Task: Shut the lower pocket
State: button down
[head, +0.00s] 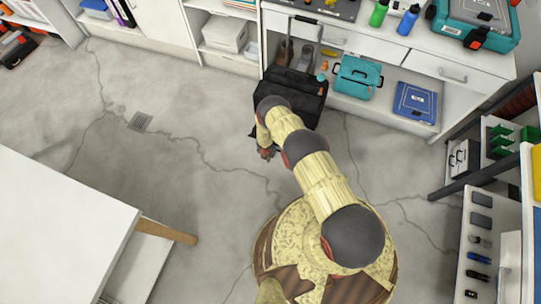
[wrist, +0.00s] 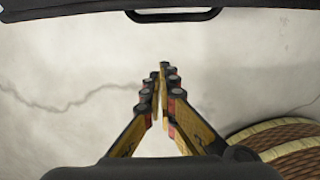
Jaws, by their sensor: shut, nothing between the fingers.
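A black wheeled case (head: 302,84) with a raised pull handle (head: 318,42) stands upright in front of the white shelving. The lower pocket cannot be made out; my arm covers part of the case. My gripper (head: 267,153) is low beside the case's near left side, above the floor. In the wrist view my gripper (wrist: 159,80) has its fingers together and empty. A dark edge with a flat loop like a handle (wrist: 172,15) crosses the top of that view, apart from the fingertips. I cannot tell whether it belongs to the pocket.
White shelving (head: 345,40) with a teal toolbox (head: 357,77) and a blue case (head: 414,102) stands behind. A white table (head: 60,235) is at the lower left, a tool rack (head: 490,240) at the right. The concrete floor (head: 190,110) left of the case is clear.

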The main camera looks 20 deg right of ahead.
jog(key=w+d+f+b, duration=0.1)
jog(key=b, duration=0.1)
jog(key=w+d+f+b, duration=0.1)
jog(key=w+b, duration=0.1)
jog(key=b, duration=0.1)
jog(key=shift+w+d+f+b, duration=0.2)
jog(key=shift+d+f+b, duration=0.05)
jog(key=shift+b, duration=0.1)
